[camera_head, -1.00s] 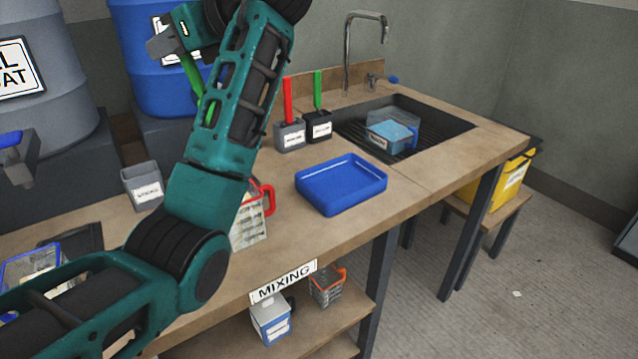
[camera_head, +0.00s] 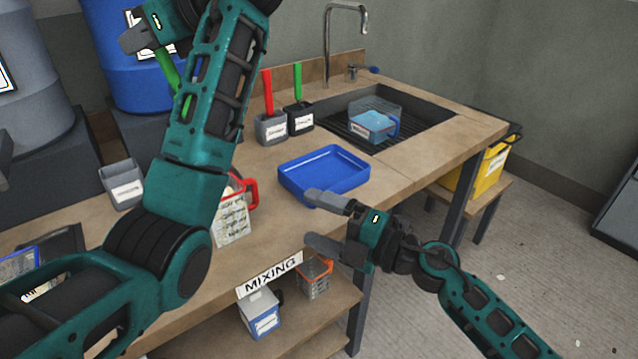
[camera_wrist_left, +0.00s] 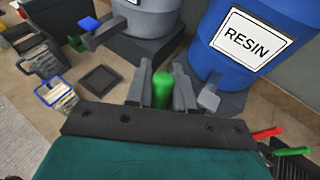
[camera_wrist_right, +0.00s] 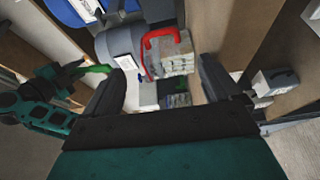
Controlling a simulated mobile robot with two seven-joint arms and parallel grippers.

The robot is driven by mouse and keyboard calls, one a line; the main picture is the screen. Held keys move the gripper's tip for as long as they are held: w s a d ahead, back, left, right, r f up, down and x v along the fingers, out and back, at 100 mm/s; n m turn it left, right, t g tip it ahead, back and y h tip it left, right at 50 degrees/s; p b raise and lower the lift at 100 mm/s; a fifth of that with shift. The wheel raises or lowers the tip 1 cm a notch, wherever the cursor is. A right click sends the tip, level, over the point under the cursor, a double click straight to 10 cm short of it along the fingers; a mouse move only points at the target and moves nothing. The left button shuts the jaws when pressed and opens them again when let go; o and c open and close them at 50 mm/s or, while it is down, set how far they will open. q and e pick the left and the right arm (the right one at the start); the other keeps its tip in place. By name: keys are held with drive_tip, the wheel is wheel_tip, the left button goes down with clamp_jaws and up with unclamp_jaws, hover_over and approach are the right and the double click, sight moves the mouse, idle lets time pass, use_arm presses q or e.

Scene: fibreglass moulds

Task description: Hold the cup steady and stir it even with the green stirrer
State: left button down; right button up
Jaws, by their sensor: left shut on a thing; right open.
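The cup (camera_head: 233,222), clear with printed marks and a red handle, stands on the bench, partly hidden behind my left arm. In the right wrist view the cup (camera_wrist_right: 172,56) shows ahead, between the finger lines. My left gripper (camera_head: 143,32) is raised in front of the blue drum, shut on the green stirrer (camera_head: 168,70).
A blue tray (camera_head: 325,187) lies right of the cup. Red- and green-handled tools stand in a grey holder (camera_head: 270,130) and black holder (camera_head: 300,122). A grey holder (camera_head: 122,187) stands left. A sink (camera_head: 425,115) holds a blue-filled container. A shelf (camera_head: 285,325) below holds cups.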

sight(256, 194)
drive_tip(key=x, duration=1.2)
drive_tip(key=shift+w+f, duration=0.15)
drive_tip(key=shift+w, duration=0.1)
drive_tip(key=c, duration=1.2)
